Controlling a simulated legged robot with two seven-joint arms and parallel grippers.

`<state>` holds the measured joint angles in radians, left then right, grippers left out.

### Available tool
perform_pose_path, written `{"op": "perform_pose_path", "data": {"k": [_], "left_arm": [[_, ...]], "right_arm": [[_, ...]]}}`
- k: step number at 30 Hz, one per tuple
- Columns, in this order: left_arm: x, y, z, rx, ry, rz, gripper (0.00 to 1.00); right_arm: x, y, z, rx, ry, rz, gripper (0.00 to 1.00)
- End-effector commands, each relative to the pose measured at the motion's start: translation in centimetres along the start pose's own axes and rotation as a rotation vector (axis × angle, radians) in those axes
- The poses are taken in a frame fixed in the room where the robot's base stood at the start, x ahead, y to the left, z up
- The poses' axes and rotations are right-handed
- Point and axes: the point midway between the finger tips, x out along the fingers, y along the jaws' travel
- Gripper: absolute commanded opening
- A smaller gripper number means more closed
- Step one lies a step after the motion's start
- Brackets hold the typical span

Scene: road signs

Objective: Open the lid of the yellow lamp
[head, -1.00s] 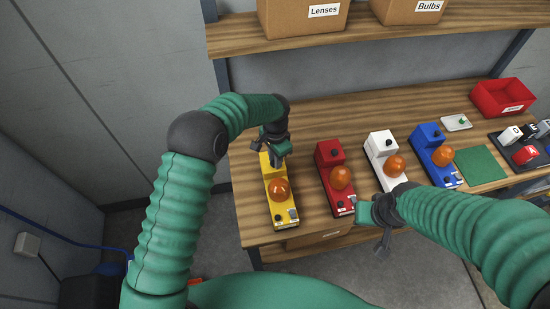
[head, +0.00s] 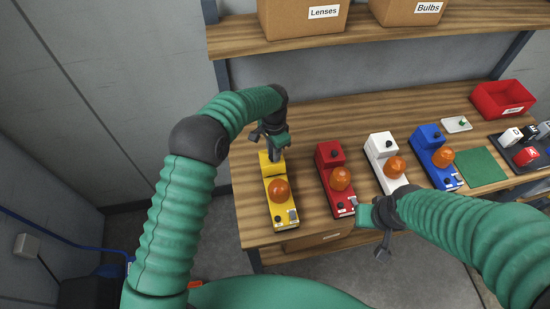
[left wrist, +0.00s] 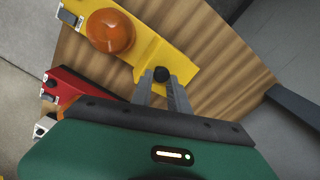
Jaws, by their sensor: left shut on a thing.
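The yellow lamp (head: 282,211) stands at the left of the wooden bench, with an orange dome at its front half and a raised yellow lid box (head: 270,168) at its back. In the left wrist view, the lamp (left wrist: 150,45) shows a black knob (left wrist: 161,73) on its lid. My left gripper (head: 275,155) is over the back of the lamp, shut on the knob between its two grey fingers (left wrist: 162,84). I cannot tell whether the lid is raised. My right gripper (head: 383,252) hangs in front of the bench edge, near the red lamp (head: 333,180); its fingers are too small to judge.
White (head: 381,151) and blue (head: 434,155) lamps stand right of the red one. A green mat (head: 480,166), a small white tray (head: 457,124) and a red bin (head: 503,97) are farther right. A shelf (head: 330,40) with cardboard boxes hangs above. The bench behind the lamps is clear.

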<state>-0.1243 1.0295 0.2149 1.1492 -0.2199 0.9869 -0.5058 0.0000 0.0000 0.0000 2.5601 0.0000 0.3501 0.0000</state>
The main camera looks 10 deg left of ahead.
Motion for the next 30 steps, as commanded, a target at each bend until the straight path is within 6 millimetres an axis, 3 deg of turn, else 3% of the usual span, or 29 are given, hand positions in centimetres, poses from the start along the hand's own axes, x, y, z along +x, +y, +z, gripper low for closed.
{"op": "perform_pose_path", "data": {"k": [13,30], "left_arm": [[-0.6,-3.4,-1.1,-0.003,0.002,-0.008,0.00],[-0.7,-4.1,-1.4,-0.001,0.000,-0.006,0.00]], "right_arm": [[0.6,0.0,0.1,0.000,0.000,0.000,0.00],[0.7,0.0,0.2,0.000,0.000,0.000,0.00]]}}
